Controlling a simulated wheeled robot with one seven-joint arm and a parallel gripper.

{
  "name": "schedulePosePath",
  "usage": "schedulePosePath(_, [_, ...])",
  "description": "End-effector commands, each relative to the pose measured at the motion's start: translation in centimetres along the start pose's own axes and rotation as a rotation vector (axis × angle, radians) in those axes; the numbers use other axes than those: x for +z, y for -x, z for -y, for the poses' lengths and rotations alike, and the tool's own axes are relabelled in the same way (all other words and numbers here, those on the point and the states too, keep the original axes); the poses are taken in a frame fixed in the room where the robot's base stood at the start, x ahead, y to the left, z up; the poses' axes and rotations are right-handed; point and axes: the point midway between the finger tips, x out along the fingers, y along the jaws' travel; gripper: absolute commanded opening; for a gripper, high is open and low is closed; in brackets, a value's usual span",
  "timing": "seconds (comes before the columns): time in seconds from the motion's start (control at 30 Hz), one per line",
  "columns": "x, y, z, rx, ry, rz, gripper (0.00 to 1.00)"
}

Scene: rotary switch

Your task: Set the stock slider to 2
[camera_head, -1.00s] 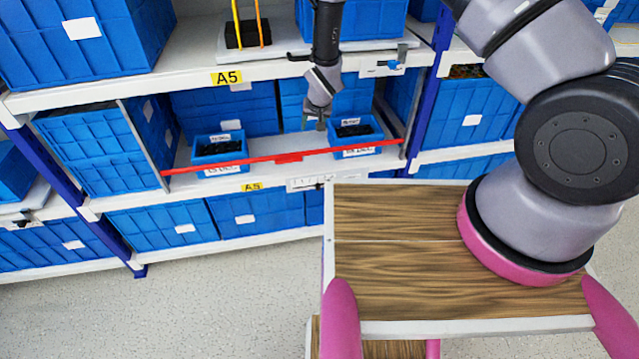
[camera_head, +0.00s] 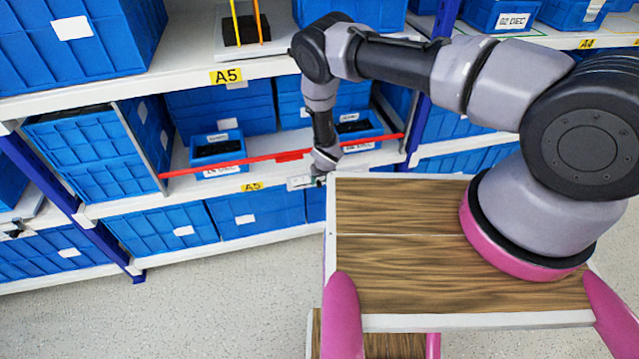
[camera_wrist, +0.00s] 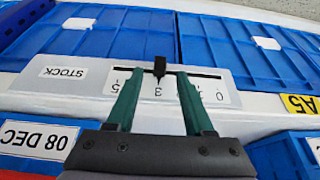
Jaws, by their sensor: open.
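The stock slider's white panel (camera_wrist: 80,80) fills the middle of the wrist view, with its STOCK label upside down at left. A dark slot crosses it. Its black knob (camera_wrist: 160,68) stands over the mark 3, with 5 to the left and 0 to the right. My gripper (camera_wrist: 156,78) is open, with one green finger on each side of the knob and a gap visible on both sides. In the head view the panel (camera_head: 298,183) is on the shelf's front edge, and my gripper (camera_head: 322,180) partly covers its right end.
A red bar (camera_head: 225,165) runs across the shelf just above the panel. Small blue bins (camera_head: 218,152) stand behind it. Larger blue boxes (camera_head: 255,212) fill the shelf below. My wooden-topped base is close at the right.

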Motion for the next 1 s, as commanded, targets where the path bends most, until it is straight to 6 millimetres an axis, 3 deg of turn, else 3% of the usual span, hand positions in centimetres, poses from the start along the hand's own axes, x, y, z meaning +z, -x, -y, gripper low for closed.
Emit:
schedulePosePath(0.2, [0.1, -2.7, -0.1, 0.001, -0.001, 0.001, 0.53])
schedulePosePath(0.57, [0.0, -3.3, 0.0, 0.001, 0.0, 0.0, 0.53])
schedulePosePath(0.6, [0.0, -3.3, 0.0, 0.001, -0.001, 0.0, 0.45])
schedulePosePath(0.7, [0.0, -3.3, 0.0, 0.001, -0.001, 0.0, 0.07])
schedulePosePath(0.73, [0.0, -3.3, 0.0, 0.001, -0.001, 0.0, 0.0])
schedulePosePath(1.0, [0.0, -3.2, 0.0, 0.001, -0.001, 0.0, 0.0])
